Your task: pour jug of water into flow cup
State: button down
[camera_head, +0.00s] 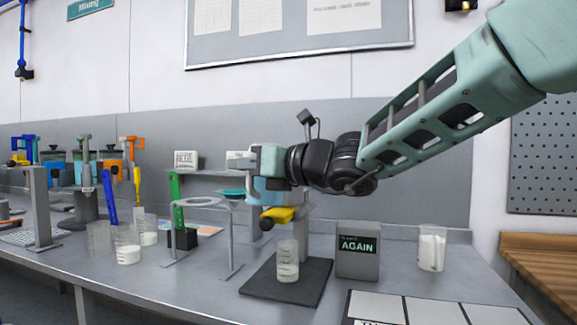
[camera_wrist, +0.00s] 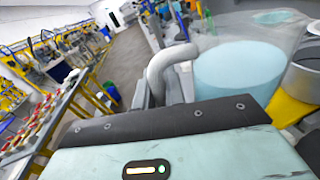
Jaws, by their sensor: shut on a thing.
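My gripper (camera_head: 268,162) is shut on the jug (camera_head: 270,188), above the bench. In the wrist view, the clear jug (camera_wrist: 240,80) holds pale blue water, with its grey handle (camera_wrist: 168,68) towards my gripper. The fingertips are hidden there. A grey metal cup (camera_wrist: 303,76), likely the flow cup, stands just beside the jug at the right edge. A yellow part (camera_wrist: 287,108) shows under it. In the head view, the cup is hidden behind the jug and gripper. The yellow lever (camera_head: 279,213) sits just below the jug. I see no stream of water.
A beaker (camera_head: 287,262) stands on a dark mat (camera_head: 262,285) below the yellow lever. A grey box marked AGAIN (camera_head: 358,252) and another beaker (camera_head: 431,250) stand to the right. A grey ring stand (camera_head: 205,204) and several beakers are at left.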

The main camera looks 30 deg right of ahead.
jog(key=r+m+p, duration=0.1)
jog(key=p, duration=0.2)
jog(key=w+d+r+m+p, duration=0.1)
jog(key=p, duration=0.2)
jog(key=d+r+m+p, duration=0.1)
jog(key=p, duration=0.2)
jog(key=shift+w+d+r+g, duration=0.15)
jog(key=shift+w+g, duration=0.15)
jog(key=shift+w, duration=0.1)
jog(key=shift+f, duration=0.35)
jog(key=shift+r, duration=0.1)
jog(key=shift+w+d+r, duration=0.1)
jog(key=shift+w+d+r+m+p, duration=0.25)
jog(key=shift+w+d+m+p, duration=0.55)
jog(key=shift+p, duration=1.5)
jog(key=shift+w+d+m+g+p, duration=0.15)
jog(key=shift+d+m+g+p, duration=0.3)
jog(key=shift+m+p, duration=1.05)
